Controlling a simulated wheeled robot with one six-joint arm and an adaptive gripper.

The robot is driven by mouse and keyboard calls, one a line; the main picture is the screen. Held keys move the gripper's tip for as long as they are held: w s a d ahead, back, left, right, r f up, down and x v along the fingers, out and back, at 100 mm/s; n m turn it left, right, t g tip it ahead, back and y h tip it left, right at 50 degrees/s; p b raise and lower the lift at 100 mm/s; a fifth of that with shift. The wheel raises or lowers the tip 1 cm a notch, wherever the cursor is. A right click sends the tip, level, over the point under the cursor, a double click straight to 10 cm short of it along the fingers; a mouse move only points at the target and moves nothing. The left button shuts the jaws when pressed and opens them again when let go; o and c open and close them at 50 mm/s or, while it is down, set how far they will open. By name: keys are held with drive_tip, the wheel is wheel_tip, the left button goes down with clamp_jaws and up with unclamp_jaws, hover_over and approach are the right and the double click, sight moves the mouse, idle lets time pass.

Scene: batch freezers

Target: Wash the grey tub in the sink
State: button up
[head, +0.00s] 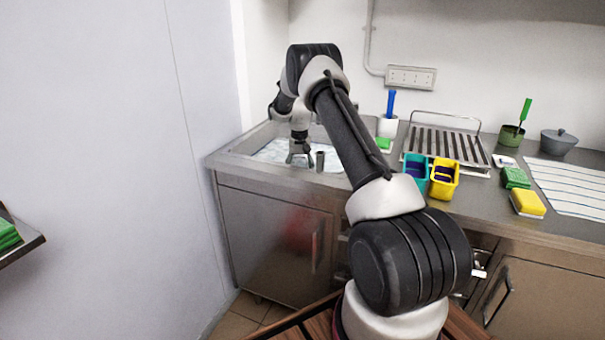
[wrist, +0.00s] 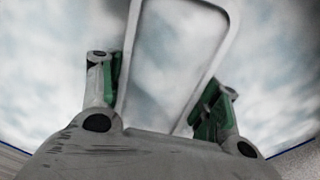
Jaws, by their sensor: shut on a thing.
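My gripper (head: 299,157) is down in the sink (head: 236,160) at the far left of the counter, over pale bluish, cloudy water (head: 272,152). In the wrist view my gripper (wrist: 163,85) has its green-padded fingers on either side of the grey tub (wrist: 128,60). Its light rounded rim shows between them, and the gripper is shut on it. The same cloudy pale surface shows inside and around the rim. I cannot tell how deep the tub sits. In the head view I cannot make the tub out clearly.
A short grey pipe (head: 320,160) stands right of my gripper. On the counter are a teal tub (head: 416,172), a yellow tub (head: 444,180), a slatted rack (head: 481,160), a white holder with a blue-handled brush (head: 390,108), sponges (head: 528,204), a green pot (head: 511,136) and a lidded grey pot (head: 558,143).

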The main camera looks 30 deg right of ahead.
sight(307, 163)
drive_tip(key=shift+a, duration=0.35)
drive_tip(key=shift+d, duration=1.95)
wheel_tip(307, 163, up, 18)
drive_tip(key=shift+f, duration=0.25)
drive_tip(key=shift+r, duration=0.1)
idle(0.9)
drive_tip(key=shift+r, duration=1.4)
drive_tip(key=shift+d, duration=0.15)
